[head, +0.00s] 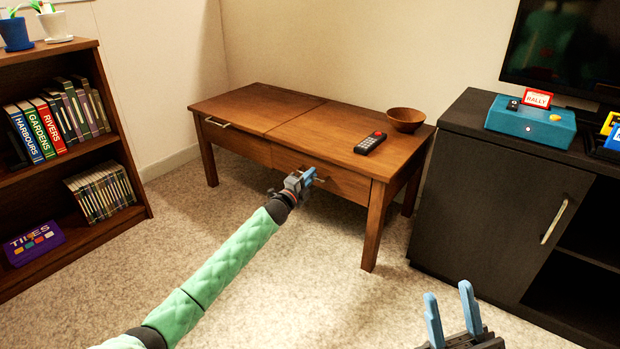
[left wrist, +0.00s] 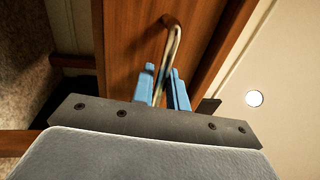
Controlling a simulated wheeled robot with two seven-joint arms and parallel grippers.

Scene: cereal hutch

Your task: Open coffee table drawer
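The brown wooden coffee table (head: 330,112) stands against the back wall. Its front has two drawers side by side, both looking flush. The left drawer's metal handle (head: 217,123) is free. My left gripper (head: 312,176) is at the right drawer (head: 338,182) and covers part of its handle in the head view. In the left wrist view, the metal handle (left wrist: 174,38) runs between the close-set blue fingers of my left gripper (left wrist: 163,80), which looks shut on it. My right gripper (head: 450,308) is open and empty at the bottom, away from the table.
A remote (head: 370,143) and a wooden bowl (head: 405,119) rest on the tabletop. A dark cabinet (head: 490,190) stands close to the table's right, with a teal box (head: 530,120) on it. A bookshelf (head: 128,172) is at left. Carpet (head: 310,270) before the table is clear.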

